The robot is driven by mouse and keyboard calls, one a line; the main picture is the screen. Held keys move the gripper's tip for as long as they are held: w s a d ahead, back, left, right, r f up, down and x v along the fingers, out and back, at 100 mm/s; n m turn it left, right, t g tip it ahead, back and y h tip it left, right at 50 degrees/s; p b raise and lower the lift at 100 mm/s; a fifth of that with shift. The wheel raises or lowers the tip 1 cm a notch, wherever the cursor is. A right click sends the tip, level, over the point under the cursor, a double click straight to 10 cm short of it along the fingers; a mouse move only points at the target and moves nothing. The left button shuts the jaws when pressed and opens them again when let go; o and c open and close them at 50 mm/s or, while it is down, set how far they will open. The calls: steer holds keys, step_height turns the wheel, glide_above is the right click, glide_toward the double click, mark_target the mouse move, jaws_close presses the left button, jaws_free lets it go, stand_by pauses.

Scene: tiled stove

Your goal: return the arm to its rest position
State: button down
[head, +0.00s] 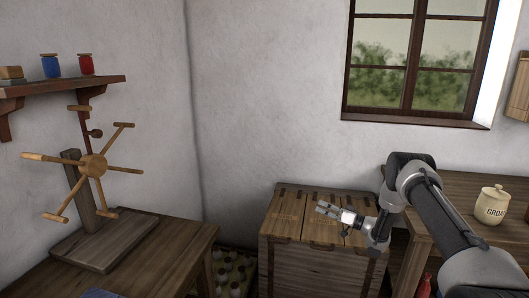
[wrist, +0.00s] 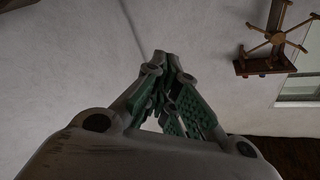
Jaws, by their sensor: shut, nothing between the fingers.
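My gripper (head: 325,208) is at the end of my arm, in the right half of the head view. It points left, in front of or above the wooden chest (head: 320,244); the exact height over the lid is hard to tell. It holds nothing. In the wrist view my gripper (wrist: 168,62) fills the middle, with its green-padded fingers together at the tips.
A wooden table (head: 170,262) with a spoked wooden winder (head: 94,166) stands at left. A shelf (head: 62,86) with spools hangs above. A cream jar (head: 491,205) stands on the right-hand table (head: 462,190). Bottles (head: 232,272) sit in a crate on the floor.

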steer(key=w+d+r+m+t+h, duration=0.1)
steer(key=w+d+r+t+h, duration=0.25)
steer(key=r, duration=0.75)
steer(key=w+d+r+h, duration=0.35)
steer(key=r+h, duration=0.25)
steer(key=r, duration=0.5)
steer(key=s+d+r+m+h, duration=0.1)
steer(key=s+d+r+h, duration=0.2)
steer(key=s+r, duration=0.3)
steer(key=s+d+r+m+h, duration=0.1)
steer(key=s+d+r+h, duration=0.35)
steer(key=r, duration=0.35)
steer(key=s+d+r+m+g+h, duration=0.1)
steer(key=s+r+g, duration=0.1)
steer(key=s, duration=1)
steer(key=s+d+r+m+g+h, duration=0.1)
steer(key=s+r+m+g, duration=0.15)
steer(key=s, duration=0.85)
steer(key=s+a+f+g+y, duration=0.1)
steer(key=s+a+f+g, duration=0.1)
steer(key=s, duration=1)
steer(key=s+a+f+n+g+y, duration=0.1)
steer(key=s+f, duration=0.3)
steer(key=s, duration=0.9)
steer(key=shift+s+a+g, duration=0.15)
steer(key=shift+a+g, duration=0.65)
steer(key=shift+a, duration=0.1)
